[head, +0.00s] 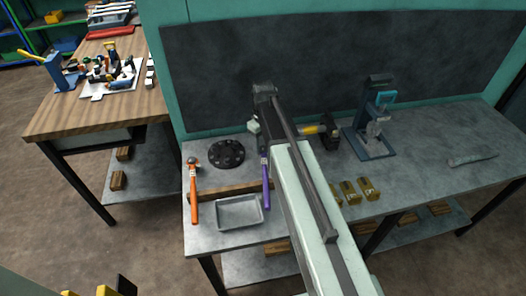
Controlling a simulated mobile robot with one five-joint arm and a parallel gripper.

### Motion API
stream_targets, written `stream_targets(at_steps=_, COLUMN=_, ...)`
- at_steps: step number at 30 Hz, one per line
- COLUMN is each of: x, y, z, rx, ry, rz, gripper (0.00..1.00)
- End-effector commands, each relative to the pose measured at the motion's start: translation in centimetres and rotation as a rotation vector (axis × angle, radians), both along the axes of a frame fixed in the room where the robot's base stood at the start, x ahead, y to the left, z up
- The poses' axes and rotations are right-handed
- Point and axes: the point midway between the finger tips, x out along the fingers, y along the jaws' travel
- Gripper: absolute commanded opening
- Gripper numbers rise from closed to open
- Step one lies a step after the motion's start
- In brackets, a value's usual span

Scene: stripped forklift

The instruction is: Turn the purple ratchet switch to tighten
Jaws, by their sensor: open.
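The ratchet with the purple handle (266,181) lies on the grey workbench (430,200), its handle pointing toward the front edge across a wooden strip. Its head and switch are too small and too close to my arm to make out. My arm reaches over the bench from the lower right, just right of the purple handle. My gripper (254,127) is at the far end of the arm, beyond the ratchet and apart from its handle. It is open, mostly hidden by the arm's end, and I see nothing held in it.
An orange-handled ratchet (194,200) lies to the left. A black round disc (227,154) and a grey tray (239,213) are between them. Brass blocks (359,189), a yellow-and-black tool (318,130) and a blue press (372,135) stand right. A dark backboard (215,70) rises behind.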

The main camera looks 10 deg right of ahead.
Motion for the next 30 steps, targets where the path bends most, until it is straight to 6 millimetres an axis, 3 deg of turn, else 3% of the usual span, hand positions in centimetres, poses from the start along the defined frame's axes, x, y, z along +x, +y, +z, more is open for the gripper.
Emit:
stream_targets(at_steps=8, x=0.00, y=-0.01, z=-0.27, rx=0.000, ry=0.000, rz=0.000, gripper=0.52)
stream_targets(at_steps=12, x=-0.01, y=-0.01, z=-0.27, rx=0.000, ry=0.000, rz=0.000, gripper=0.13)
stream_targets(at_steps=14, x=-0.01, y=-0.01, z=-0.27, rx=0.000, ry=0.000, rz=-0.001, gripper=0.00)
stream_targets(at_steps=23, x=-0.01, y=-0.01, z=-0.27, rx=0.000, ry=0.000, rz=-0.033, gripper=0.00)
stream_targets(at_steps=30, x=-0.01, y=-0.02, z=-0.28, rx=0.000, ry=0.001, rz=-0.167, gripper=0.00)
